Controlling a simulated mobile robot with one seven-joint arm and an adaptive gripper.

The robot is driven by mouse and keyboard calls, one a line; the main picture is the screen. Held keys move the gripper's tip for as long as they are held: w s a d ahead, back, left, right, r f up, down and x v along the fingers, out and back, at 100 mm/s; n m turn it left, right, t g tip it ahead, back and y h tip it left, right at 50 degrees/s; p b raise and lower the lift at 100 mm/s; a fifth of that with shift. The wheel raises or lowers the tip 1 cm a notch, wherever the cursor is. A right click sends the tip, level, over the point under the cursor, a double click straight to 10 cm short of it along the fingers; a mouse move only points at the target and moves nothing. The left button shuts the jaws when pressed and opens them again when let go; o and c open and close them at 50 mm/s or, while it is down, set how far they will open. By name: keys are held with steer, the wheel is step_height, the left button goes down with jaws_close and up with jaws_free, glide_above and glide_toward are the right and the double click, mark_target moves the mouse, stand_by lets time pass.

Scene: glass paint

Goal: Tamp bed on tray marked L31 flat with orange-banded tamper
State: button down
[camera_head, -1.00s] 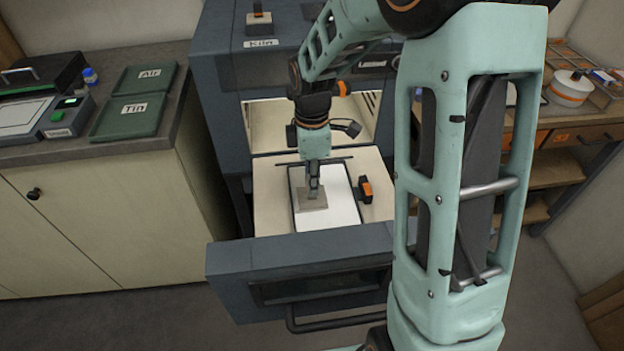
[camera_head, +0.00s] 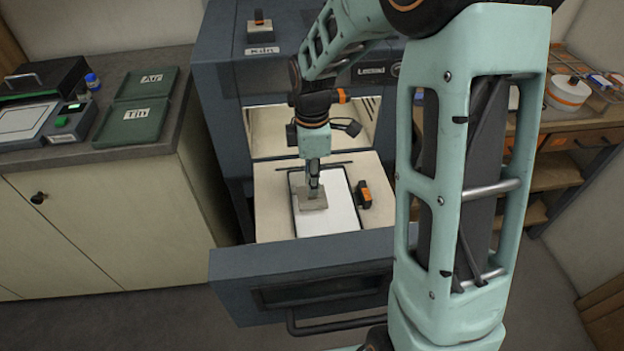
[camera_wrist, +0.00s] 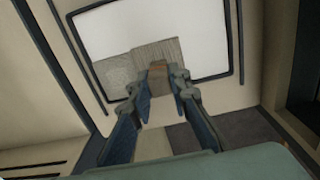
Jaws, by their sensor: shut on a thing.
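A white bed (camera_head: 338,212) lies in a dark-rimmed tray on the pulled-out kiln drawer. It also shows in the wrist view (camera_wrist: 205,35). My gripper (camera_head: 314,187) is shut on a flat tool (camera_head: 313,203), with a grey-brown plate low over the bed's left part. In the wrist view the tool's brownish handle is between my fingertips (camera_wrist: 159,76). Beside the plate is a grey speckled patch (camera_wrist: 115,75); I cannot tell whether it is tool or bed. No orange band on the tool and no L31 mark can be read. Contact with the bed is unclear.
A black and orange block (camera_head: 363,194) stands on the drawer just right of the tray. The kiln body (camera_head: 225,75) rises behind. Green trays marked Air (camera_head: 153,90) and Tin (camera_head: 120,127) lie on the left counter. An orange-banded white container (camera_head: 569,92) stands at right.

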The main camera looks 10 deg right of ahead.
steer(key=shift+w+p, duration=0.75)
steer(key=shift+w, duration=2.4)
steer(key=shift+f+b, duration=0.5)
steer(key=shift+f, duration=0.3)
steer(key=shift+f, duration=0.3)
steer(key=shift+s, duration=0.1)
steer(key=shift+r+p, duration=0.7)
steer(key=shift+r, duration=0.4)
